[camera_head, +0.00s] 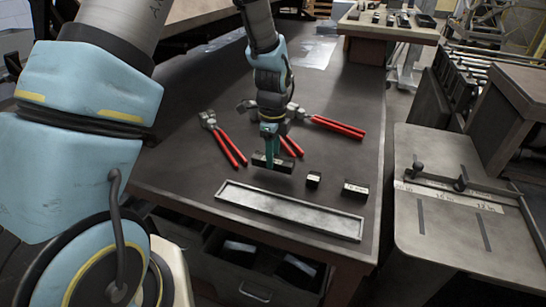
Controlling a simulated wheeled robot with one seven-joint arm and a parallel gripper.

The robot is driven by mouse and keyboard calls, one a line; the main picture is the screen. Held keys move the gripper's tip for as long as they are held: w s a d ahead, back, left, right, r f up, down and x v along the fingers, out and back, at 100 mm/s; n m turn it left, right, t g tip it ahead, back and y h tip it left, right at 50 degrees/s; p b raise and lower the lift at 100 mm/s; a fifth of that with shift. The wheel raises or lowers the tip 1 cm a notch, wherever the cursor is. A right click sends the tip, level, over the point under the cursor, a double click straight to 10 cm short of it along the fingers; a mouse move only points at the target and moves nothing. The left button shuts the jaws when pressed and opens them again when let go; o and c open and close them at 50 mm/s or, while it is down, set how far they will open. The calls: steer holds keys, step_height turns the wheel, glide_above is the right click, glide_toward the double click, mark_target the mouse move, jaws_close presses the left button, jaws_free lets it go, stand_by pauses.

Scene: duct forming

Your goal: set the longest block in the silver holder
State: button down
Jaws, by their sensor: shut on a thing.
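My gripper (271,139) points down over the dark table and is shut on a dark block (272,163), which looks the longest of the three blocks. I cannot tell if that block is lifted or touches the table. A small short block (313,179) and a medium block (355,188) stand to its right on the table. The silver holder (290,211) is a long, shallow tray in front of the blocks, near the table's front edge. It looks empty.
Red-handled pliers (225,140) lie left of my gripper. More red-handled tools (338,127) lie behind and right of it. A grey metal machine (455,205) stands right of the table. The table's back right (345,85) is clear.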

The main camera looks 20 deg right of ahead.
step_height(320, 180, up, 7)
steer(key=p, duration=0.4)
steer(key=shift+f, duration=0.2)
steer(key=shift+f, duration=0.1)
